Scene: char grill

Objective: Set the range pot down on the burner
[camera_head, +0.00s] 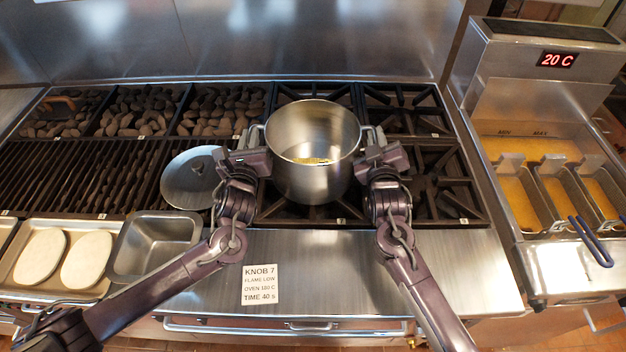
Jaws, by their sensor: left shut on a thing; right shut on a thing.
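The range pot (312,180) is a steel pot with two side handles, in the middle of the head view. It is upright, with something yellow at its bottom. My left gripper (252,142) is shut on its left handle and my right gripper (372,140) is shut on its right handle. The pot is over the black burner grates (290,212) of the range. I cannot tell whether its base touches the grate. The burner directly under it is mostly hidden by the pot.
A round steel lid (190,180) lies left of the pot, on the grill grate (80,180). A square steel pan (155,240) and a tray with two pale patties (62,258) are at the front left. A fryer (545,130) with baskets stands at right. A card (260,284) reads KNOB 7.

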